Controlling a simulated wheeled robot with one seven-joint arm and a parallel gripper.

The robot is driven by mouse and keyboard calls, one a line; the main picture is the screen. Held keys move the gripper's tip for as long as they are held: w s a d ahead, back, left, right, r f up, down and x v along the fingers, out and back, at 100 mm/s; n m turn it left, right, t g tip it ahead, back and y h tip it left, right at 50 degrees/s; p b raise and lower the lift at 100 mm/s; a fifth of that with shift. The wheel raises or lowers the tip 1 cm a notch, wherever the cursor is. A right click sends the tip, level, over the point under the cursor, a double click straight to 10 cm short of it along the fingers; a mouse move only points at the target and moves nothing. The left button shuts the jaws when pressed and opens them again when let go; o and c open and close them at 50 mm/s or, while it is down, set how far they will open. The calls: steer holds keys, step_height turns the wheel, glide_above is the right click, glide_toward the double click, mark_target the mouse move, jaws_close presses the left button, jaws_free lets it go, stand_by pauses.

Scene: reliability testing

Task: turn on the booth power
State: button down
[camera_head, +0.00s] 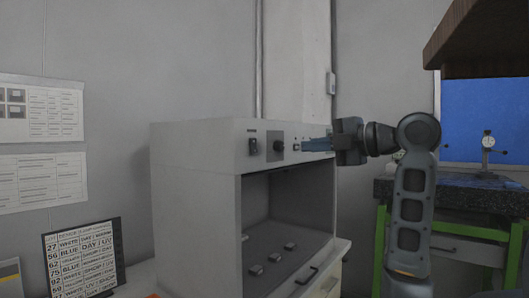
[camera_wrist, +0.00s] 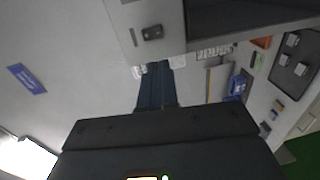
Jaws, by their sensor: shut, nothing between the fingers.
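The grey booth (camera_head: 196,200) stands on a bench with its open front facing right. Its top front panel carries a dark rocker switch (camera_head: 253,146) at the left, a round black knob (camera_head: 279,147) on a dark plate, and small controls farther right. My gripper (camera_head: 304,145) has blue fingers, shut and empty, level with the panel at its right part. They overlap the panel in the head view; I cannot tell whether they touch it. In the wrist view the closed fingers (camera_wrist: 156,68) point towards the panel, with a dark switch (camera_wrist: 152,32) beyond the tips.
Several small pieces (camera_head: 273,257) lie on the booth floor. A framed lamp chart (camera_head: 83,258) stands left of the booth. At the right are a dark-topped table with green legs (camera_head: 380,248), a dial gauge stand (camera_head: 487,155) and a brown overhang (camera_head: 480,35).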

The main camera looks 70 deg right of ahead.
mark_target(255, 152)
steer(key=shift+r, duration=0.15)
steer(key=p+x, duration=0.2)
steer(key=x, duration=1.1)
steer(key=shift+s, duration=0.1)
steer(key=shift+w+d, duration=0.15)
steer(key=shift+w, duration=0.3)
steer(key=shift+w, duration=0.15)
steer(key=shift+f, duration=0.3)
